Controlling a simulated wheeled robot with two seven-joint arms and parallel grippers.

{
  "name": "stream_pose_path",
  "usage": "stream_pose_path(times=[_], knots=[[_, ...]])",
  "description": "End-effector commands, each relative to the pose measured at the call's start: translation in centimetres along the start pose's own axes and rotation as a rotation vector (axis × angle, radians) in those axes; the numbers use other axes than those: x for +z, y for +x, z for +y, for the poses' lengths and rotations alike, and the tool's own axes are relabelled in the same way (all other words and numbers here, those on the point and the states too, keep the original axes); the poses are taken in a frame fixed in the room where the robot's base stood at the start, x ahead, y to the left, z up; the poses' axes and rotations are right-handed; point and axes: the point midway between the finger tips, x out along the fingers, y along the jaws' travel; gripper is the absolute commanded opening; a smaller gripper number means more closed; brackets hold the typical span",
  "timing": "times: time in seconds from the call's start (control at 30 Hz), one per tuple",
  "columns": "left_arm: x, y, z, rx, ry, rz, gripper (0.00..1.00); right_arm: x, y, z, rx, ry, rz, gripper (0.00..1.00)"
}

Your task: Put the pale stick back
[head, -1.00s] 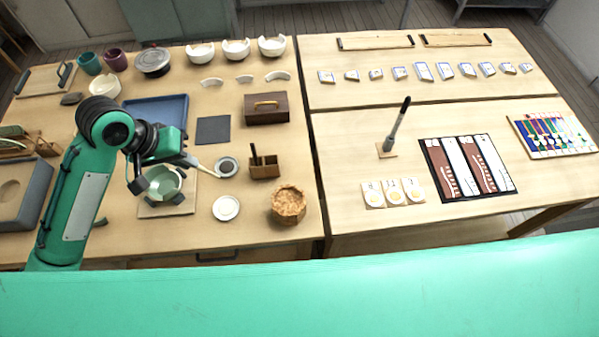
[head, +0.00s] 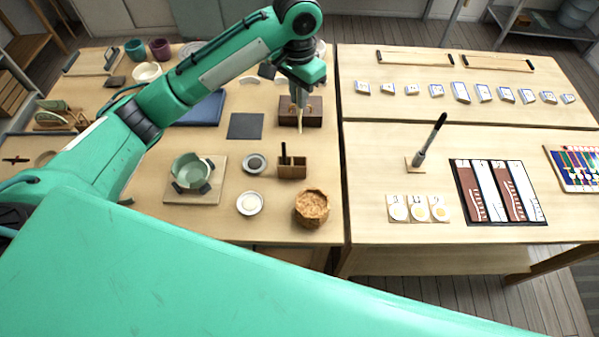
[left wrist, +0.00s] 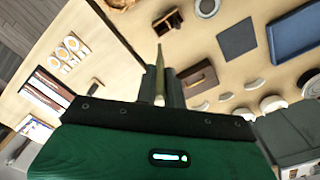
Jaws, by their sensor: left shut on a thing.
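My left gripper (head: 299,92) is shut on the pale stick (head: 300,121), high over the left table. The stick points down, its lower end free, in front of the dark wooden lidded box in the head view. In the left wrist view the pale stick (left wrist: 159,62) stands out between the fingers of my left gripper (left wrist: 160,84). A small brown wooden holder (head: 292,172) with a dark stick upright in it stands nearer to me, apart from the gripper; it also shows in the left wrist view (left wrist: 167,21). My right gripper is out of view.
The dark lidded box (head: 314,112) is close by the stick. A green bowl (head: 190,170) sits among dark pads on a board. A grey-rimmed dish (head: 255,163), a white dish (head: 250,204) and a crumpled brown bowl (head: 311,208) surround the holder. A dark square mat (head: 245,126) lies flat.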

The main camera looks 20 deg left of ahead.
Motion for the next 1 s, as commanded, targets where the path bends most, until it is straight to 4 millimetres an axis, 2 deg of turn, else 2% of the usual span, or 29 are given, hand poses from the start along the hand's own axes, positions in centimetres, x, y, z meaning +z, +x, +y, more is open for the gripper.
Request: stream_pose_path(times=[0.07,0.17,0.6,0.7,1.0], knots=[[-0.2,-0.1,-0.2,-0.008,0.007,-0.005,0.0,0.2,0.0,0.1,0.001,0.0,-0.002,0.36],[-0.3,1.0,-0.2,-0.009,0.01,-0.01,0.0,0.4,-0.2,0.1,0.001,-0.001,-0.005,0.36],[-0.1,12.1,-0.3,-0.01,0.009,-0.011,0.0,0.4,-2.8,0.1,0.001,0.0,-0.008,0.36],[-0.1,13.9,-0.3,-0.01,0.009,-0.009,0.0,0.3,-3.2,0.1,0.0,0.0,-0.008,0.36],[-0.1,17.1,-0.4,-0.01,0.01,-0.008,0.0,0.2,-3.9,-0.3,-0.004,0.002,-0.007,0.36]])
